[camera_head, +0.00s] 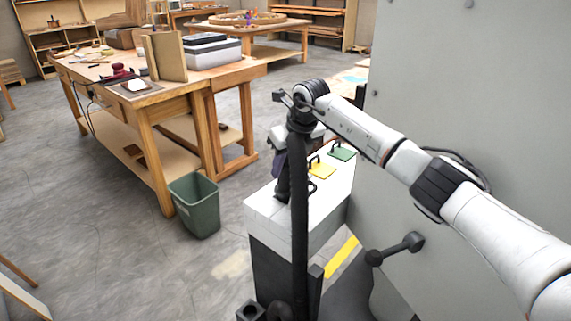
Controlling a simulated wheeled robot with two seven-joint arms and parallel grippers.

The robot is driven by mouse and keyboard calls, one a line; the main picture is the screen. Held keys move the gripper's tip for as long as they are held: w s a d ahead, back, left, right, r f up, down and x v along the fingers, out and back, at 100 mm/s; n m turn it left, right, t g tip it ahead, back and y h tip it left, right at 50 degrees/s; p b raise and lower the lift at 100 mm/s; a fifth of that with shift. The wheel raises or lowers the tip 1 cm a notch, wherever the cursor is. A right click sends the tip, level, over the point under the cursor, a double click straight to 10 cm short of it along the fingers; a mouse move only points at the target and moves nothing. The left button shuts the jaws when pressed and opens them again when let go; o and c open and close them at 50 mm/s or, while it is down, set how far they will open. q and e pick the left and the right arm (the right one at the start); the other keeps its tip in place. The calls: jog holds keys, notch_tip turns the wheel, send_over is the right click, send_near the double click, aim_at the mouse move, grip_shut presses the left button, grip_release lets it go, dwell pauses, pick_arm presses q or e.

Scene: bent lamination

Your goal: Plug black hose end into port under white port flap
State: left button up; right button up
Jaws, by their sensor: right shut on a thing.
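My right arm comes in from the right, and its gripper (283,188) points down over the near left part of a white-topped cabinet (268,212). The right gripper is shut on the black hose (299,235), which hangs down in front of the cabinet. The hose end is hidden by the gripper and hose, so I cannot tell whether it touches a port. A yellow flap (321,170) and a green flap (342,154) with dark handles lie on the cabinet top. Another dark handle (323,187) stands nearer on the white top; its flap is hard to make out. My left gripper is out of view.
A large grey panel (470,90) stands close on the right, with a black lever (396,249) low on it. A green bin (195,207) stands left of the cabinet. A wooden workbench (150,100) is behind it. The floor at left is mostly clear.

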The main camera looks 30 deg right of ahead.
jog(key=shift+f, duration=0.2)
dwell(0.3)
jog(key=shift+f+b, duration=0.45)
jog(key=shift+f, duration=0.3)
jog(key=o, duration=1)
notch_tip(320, 180, up, 10)
jog(key=shift+b, duration=0.5)
